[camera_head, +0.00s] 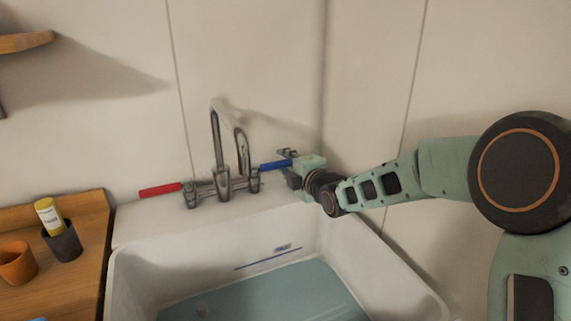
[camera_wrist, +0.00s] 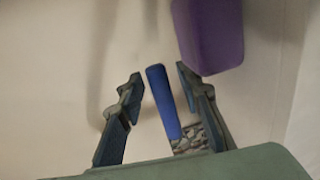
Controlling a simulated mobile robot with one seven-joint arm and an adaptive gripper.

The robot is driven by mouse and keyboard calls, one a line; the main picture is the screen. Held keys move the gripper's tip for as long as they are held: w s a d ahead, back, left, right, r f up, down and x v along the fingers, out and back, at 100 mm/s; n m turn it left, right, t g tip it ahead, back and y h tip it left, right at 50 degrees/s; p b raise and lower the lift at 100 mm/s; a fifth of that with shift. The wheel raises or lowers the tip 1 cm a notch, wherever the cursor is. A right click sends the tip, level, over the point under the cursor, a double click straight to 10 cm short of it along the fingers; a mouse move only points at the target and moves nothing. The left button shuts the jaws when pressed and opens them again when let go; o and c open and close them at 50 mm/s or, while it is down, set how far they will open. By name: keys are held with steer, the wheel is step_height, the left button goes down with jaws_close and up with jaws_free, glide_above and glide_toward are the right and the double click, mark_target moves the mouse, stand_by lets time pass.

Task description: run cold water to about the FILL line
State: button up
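The chrome faucet (camera_head: 222,183) stands at the back rim of the white sink (camera_head: 130,262), with a red handle (camera_head: 160,189) at left and a blue handle (camera_head: 275,165) at right. My gripper (camera_head: 287,168) is at the blue handle's outer end. In the wrist view the blue handle (camera_wrist: 164,100) lies between the open fingers of my gripper (camera_wrist: 158,76), with a gap to the left finger and a smaller one to the right. Bluish water (camera_head: 290,292) lies in the basin, its surface below the blue line (camera_head: 268,259) on the back wall. I see no clear stream at the spout.
A wooden counter (camera_head: 92,240) at left holds an orange cup (camera_head: 17,263) and a dark cup (camera_head: 63,243) with a yellow tube (camera_head: 48,217). A purple block-like thing (camera_wrist: 210,35) hangs close to the right finger in the wrist view. Walls stand close behind and at right.

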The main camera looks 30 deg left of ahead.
steer(key=shift+c, duration=0.5)
jaws_close()
